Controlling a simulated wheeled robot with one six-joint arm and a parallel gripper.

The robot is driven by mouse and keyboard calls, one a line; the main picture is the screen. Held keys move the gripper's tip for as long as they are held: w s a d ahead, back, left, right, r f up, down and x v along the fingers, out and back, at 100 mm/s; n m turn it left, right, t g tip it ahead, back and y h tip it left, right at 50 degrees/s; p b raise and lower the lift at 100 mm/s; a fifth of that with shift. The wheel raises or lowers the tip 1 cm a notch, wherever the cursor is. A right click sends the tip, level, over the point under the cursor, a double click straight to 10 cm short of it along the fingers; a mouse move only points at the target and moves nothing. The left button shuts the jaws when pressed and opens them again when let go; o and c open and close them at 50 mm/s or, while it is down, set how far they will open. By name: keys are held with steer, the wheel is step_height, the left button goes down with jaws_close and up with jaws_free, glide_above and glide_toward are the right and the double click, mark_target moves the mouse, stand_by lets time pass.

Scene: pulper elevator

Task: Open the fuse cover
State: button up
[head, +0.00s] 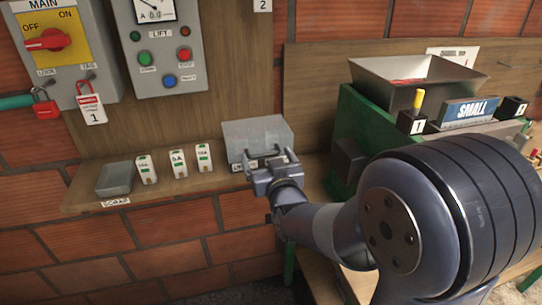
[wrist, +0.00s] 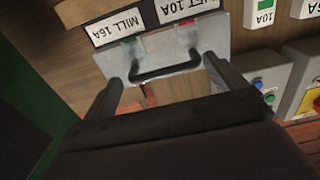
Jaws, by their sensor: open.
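The fuse cover (head: 257,132) is a clear grey panel low on the wooden board in the head view, above the shelf. It looks shut. In the wrist view the cover (wrist: 222,40) is seen upside down, with a black bar handle (wrist: 165,70) across it. My gripper (head: 270,160) is at the cover's lower part in the head view. In the wrist view my gripper (wrist: 162,73) is open, with one finger near each end of the handle. Whether the fingers touch the handle or the cover I cannot tell. My gripper partly hides the cover's lower edge in the head view.
Several white fuses (head: 178,163) and a grey scrap tray (head: 114,179) stand on the shelf left of the cover. The lift panel (head: 164,50) and main switch box (head: 55,40) hang above. A green machine (head: 350,120) with a hopper (head: 415,75) stands close on the right.

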steer(key=shift+w+a, duration=0.1)
steer(key=shift+w, duration=0.1)
steer(key=shift+c, duration=0.5)
steer(key=c, duration=1)
steer(key=shift+r, duration=0.15)
